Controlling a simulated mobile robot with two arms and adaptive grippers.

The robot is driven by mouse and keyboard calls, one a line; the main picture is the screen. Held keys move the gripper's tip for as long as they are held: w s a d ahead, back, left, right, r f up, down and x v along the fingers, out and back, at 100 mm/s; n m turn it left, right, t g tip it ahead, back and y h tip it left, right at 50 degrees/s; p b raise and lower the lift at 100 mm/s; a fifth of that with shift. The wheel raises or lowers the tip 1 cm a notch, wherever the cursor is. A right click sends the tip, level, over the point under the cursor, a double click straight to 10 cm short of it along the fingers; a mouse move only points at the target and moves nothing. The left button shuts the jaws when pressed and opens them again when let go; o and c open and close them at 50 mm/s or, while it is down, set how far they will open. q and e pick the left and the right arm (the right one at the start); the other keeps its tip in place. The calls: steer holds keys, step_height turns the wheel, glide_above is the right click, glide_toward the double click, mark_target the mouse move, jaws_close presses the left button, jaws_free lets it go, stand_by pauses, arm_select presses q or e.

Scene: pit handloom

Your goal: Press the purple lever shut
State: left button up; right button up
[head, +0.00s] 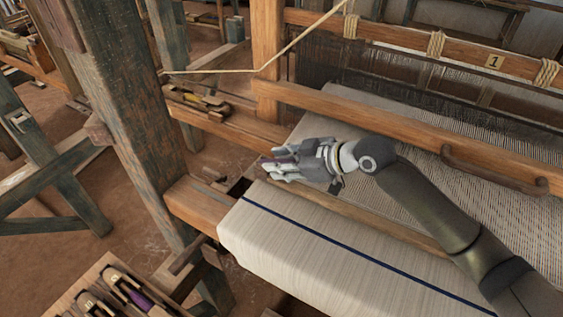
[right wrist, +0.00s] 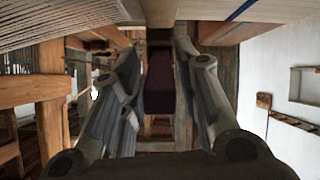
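My right gripper (head: 270,166) is over the left end of the loom's front beam, beside the cream cloth roll, with its fingers pointing left. A small dark purple piece (head: 281,160), which looks like the purple lever, shows at its fingers. In the right wrist view a dark purple block (right wrist: 158,82) sits between the two fingers of the right gripper (right wrist: 160,55). Shadow hides whether the fingers touch it. The lever's base and its angle are hidden. My left gripper is not in view.
The cloth roll (head: 320,250) with a dark blue stripe lies below my right arm. A wooden breast beam (head: 400,125) crosses behind it. A thick post (head: 125,110) stands left of the gripper. A wooden tray (head: 80,285) with shuttles, one purple, is at lower left.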

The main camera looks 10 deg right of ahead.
steer(key=shift+o, duration=0.3)
steer(key=v, duration=1.2)
steer(key=shift+w, duration=0.1)
